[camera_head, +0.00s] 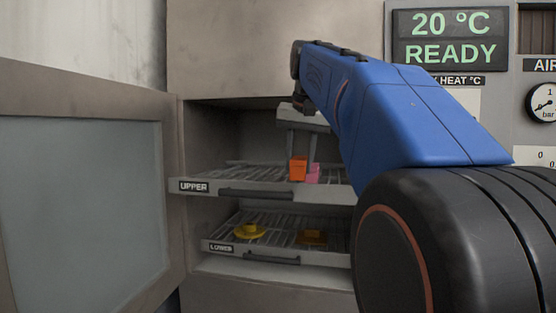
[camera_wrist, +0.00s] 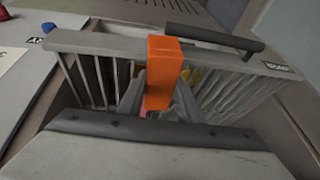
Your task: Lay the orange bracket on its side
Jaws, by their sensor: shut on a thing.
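The orange bracket (camera_head: 297,168) is at the upper rack (camera_head: 232,178) inside the open oven, and looks upright. In the wrist view the bracket (camera_wrist: 164,62) shows as a tall orange block. My gripper (camera_head: 302,168) reaches down into the upper opening with its fingers shut on the bracket; the wrist view shows the fingers (camera_wrist: 160,100) on both sides of it. I cannot tell whether the bracket touches the rack. A pink thing (camera_head: 313,174) is right beside the bracket, partly hidden by it and by a finger.
The lower rack (camera_head: 226,247) holds a yellow piece (camera_head: 249,230) and a dark orange piece (camera_head: 312,237). The open oven door (camera_head: 85,200) stands at the left. The upper rack has a front handle (camera_head: 255,193). A panel display (camera_head: 450,37) reads 20 °C READY.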

